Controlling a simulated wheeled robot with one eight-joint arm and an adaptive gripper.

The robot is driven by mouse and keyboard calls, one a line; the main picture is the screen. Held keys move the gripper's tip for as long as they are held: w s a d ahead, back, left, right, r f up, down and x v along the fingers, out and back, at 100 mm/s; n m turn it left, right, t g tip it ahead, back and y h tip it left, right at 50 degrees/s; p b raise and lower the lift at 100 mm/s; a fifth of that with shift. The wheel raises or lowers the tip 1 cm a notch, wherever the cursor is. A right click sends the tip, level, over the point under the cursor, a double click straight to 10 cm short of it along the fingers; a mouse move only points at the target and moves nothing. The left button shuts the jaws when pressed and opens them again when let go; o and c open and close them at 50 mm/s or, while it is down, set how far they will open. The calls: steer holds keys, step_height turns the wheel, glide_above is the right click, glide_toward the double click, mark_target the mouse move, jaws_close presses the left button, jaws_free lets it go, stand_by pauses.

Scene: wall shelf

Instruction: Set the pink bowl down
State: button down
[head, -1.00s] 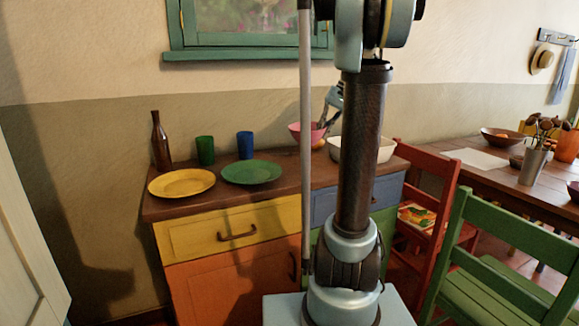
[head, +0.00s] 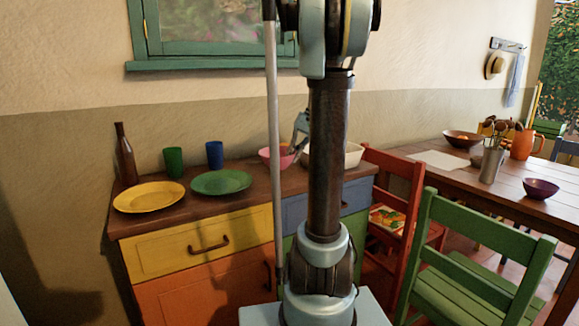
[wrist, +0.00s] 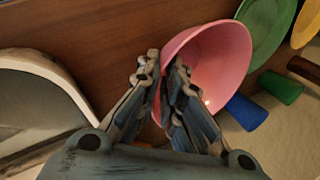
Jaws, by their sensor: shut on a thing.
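The pink bowl (head: 268,158) is at the back of the cabinet top (head: 215,208), right of the blue cup. It is partly hidden behind my arm. My gripper (head: 293,150) comes down on it from above. In the wrist view my gripper (wrist: 166,78) is shut on the rim of the pink bowl (wrist: 222,60), with a finger on each side of its wall. The bowl looks low over the wood; I cannot tell whether its base touches.
On the cabinet stand a yellow plate (head: 149,197), a green plate (head: 221,182), a green cup (head: 174,162), a blue cup (head: 214,154) and a brown bottle (head: 125,155). A white basin (head: 352,156) is close on the bowl's right. A red chair (head: 402,180) stands beside the cabinet.

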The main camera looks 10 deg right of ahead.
steer(key=shift+f, duration=1.9)
steer(key=c, duration=1.8)
jaws_free()
steer(key=shift+o, duration=0.2)
steer(key=v, duration=1.2)
steer(key=s+a+f+h, duration=0.1)
steer(key=s+a+f, duration=0.35)
steer(key=s, duration=0.25)
steer(key=s+a+f+h, duration=0.25)
steer(key=s+f, duration=0.25)
steer(key=s, duration=0.3)
steer(key=s+a+f+n+t+h, duration=0.1)
steer(key=s+f, duration=1)
steer(key=f, duration=0.4)
steer(key=shift+s+a+t+h, duration=0.25)
steer(key=shift+a+t+h, duration=0.1)
steer(key=shift+a+t, duration=0.05)
steer(key=shift+f, duration=0.1)
